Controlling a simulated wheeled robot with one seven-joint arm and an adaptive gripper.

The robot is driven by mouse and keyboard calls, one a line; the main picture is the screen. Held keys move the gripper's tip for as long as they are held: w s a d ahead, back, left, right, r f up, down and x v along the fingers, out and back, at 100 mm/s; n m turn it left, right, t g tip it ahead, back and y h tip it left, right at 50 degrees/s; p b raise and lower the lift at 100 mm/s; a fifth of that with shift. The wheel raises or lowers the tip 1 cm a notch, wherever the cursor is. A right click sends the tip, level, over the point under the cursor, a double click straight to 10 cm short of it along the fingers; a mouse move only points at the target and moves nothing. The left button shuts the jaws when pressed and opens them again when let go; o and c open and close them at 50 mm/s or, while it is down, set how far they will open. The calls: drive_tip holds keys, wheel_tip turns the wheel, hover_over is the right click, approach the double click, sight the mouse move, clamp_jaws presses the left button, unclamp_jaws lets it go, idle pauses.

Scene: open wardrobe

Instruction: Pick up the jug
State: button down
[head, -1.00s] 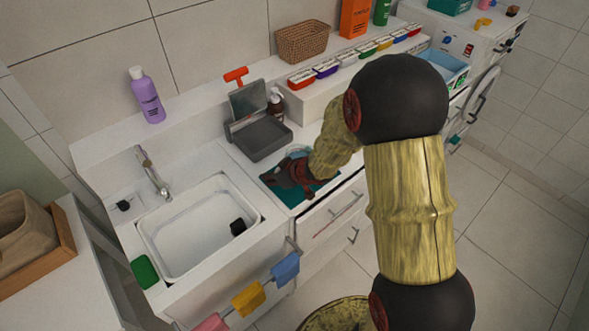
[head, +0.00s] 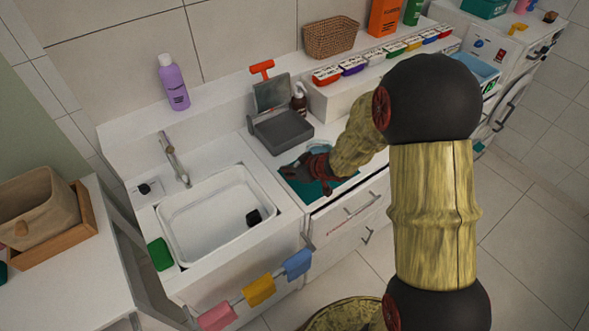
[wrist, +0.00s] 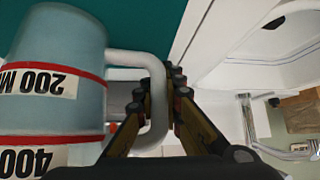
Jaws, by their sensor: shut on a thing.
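The jug (wrist: 55,65) is light blue with red bands, "200 ML" and "400" labels and a pale handle (wrist: 157,100). It fills the left of the wrist view. My gripper (wrist: 173,78) is shut on the handle, with the jug's body beside the fingers. In the head view my gripper (head: 300,170) is over the teal mat (head: 312,189) on the counter right of the sink. Only a pale blue bit of the jug (head: 322,151) shows there behind my gripper. I cannot tell whether its base touches the mat.
A grey scale-like box (head: 281,131) and a brown pump bottle (head: 299,100) stand close behind my gripper. The white sink (head: 205,215) is to the left. A raised shelf with several coloured boxes (head: 352,65) runs behind. Coloured cloths (head: 259,290) hang in front.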

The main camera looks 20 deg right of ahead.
drive_tip(key=shift+r, duration=0.55)
wheel_tip(320, 180, up, 2)
drive_tip(key=shift+r+p, duration=0.1)
drive_tip(key=shift+p, duration=0.95)
drive_tip(key=d+f+p+v, duration=0.1)
drive_tip(key=p+v, duration=0.2)
drive_tip(key=v, duration=0.5)
drive_tip(key=s+d+f+p+v, duration=0.1)
drive_tip(key=p+v, duration=0.3)
drive_tip(key=v, duration=0.4)
drive_tip(key=shift+s+d, duration=0.15)
drive_tip(key=shift+d, duration=0.45)
